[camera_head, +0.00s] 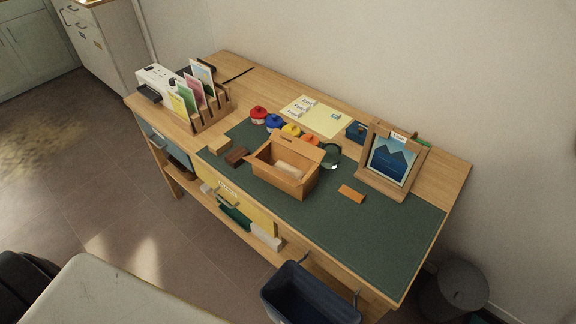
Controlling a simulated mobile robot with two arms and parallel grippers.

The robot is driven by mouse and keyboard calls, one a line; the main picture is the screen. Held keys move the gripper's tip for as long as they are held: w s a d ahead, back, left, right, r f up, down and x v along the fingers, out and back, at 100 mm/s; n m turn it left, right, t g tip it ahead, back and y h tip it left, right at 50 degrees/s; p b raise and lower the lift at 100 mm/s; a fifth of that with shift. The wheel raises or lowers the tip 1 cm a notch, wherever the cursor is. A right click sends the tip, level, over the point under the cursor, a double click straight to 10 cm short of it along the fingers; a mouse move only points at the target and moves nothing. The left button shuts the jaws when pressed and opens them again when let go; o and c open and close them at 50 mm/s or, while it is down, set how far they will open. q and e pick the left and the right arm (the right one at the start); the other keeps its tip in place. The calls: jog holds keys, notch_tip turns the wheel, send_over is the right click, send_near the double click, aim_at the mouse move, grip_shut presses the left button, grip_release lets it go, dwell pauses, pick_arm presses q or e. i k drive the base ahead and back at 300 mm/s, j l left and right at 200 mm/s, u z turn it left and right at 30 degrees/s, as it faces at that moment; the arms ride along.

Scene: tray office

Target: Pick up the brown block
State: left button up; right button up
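An orange-brown block (351,193) lies on the mat to the right of the box. Neither of my grippers is in view.
Pots with red, blue and yellow lids (258,113) stand behind the box. A file rack (208,112) stands at the left and a framed picture (391,160) at the right. A dark bin (308,295) is at the desk's front. The mat's right front is clear.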

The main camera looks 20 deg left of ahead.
aim_at(234, 160)
jog(key=j+u, duration=0.35)
jog(key=k+j+u, duration=0.1)
jog(key=j+u, duration=0.65)
